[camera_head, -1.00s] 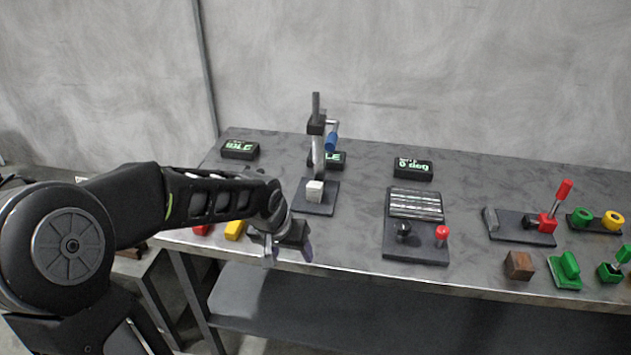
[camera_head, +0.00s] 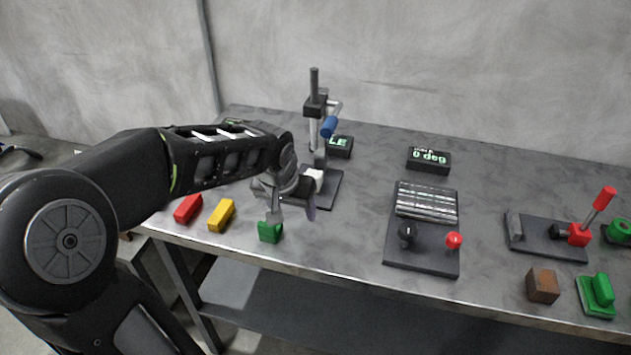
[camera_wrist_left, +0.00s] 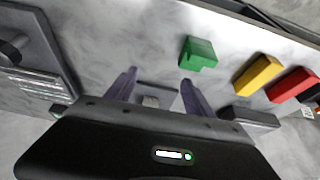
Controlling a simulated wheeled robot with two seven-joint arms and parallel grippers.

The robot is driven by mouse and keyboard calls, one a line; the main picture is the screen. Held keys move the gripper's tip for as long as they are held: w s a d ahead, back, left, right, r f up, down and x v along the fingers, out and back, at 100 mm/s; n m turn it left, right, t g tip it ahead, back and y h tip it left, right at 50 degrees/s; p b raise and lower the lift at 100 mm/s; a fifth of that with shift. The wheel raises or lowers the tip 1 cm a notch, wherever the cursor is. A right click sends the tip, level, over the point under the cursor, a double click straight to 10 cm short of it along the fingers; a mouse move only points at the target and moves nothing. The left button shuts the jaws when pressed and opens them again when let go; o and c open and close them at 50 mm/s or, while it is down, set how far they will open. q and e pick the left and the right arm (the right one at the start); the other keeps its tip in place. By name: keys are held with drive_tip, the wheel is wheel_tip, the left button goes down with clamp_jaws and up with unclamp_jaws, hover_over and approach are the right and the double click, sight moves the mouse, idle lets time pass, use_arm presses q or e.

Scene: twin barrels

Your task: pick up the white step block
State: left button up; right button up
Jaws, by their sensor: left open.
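The white block (camera_head: 316,175) sits on the dark base of the press stand, partly hidden behind my left gripper in the head view. My right gripper is in neither view.
The press stand (camera_head: 315,105) with a blue handle rises behind the block. A green block (camera_head: 270,231), a yellow block (camera_head: 221,215) and a red block (camera_head: 188,208) lie near the front edge. A panel with knobs (camera_head: 421,252) stands to the right.

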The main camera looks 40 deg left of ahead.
sight(310, 173)
use_arm(q)
drive_tip(key=w+a, duration=0.1)
drive_tip(key=w, duration=0.1)
drive_tip(key=w+a+p, duration=0.1)
drive_tip(key=w, duration=0.2)
drive_tip(key=w+a+p, duration=0.1)
drive_tip(key=w, duration=0.2)
drive_tip(key=shift+w, duration=0.15)
drive_tip(key=shift+w+a+p, duration=0.1)
drive_tip(key=shift+w+p, duration=0.25)
drive_tip(key=shift+w+a+r+p, duration=0.1)
drive_tip(key=shift+w+a+p, duration=0.15)
drive_tip(key=shift+w, duration=0.35)
drive_tip(key=shift+w+a+p, duration=0.1)
drive_tip(key=shift+w+p, duration=0.1)
drive_tip(key=shift+w, duration=0.35)
drive_tip(key=x, duration=0.3)
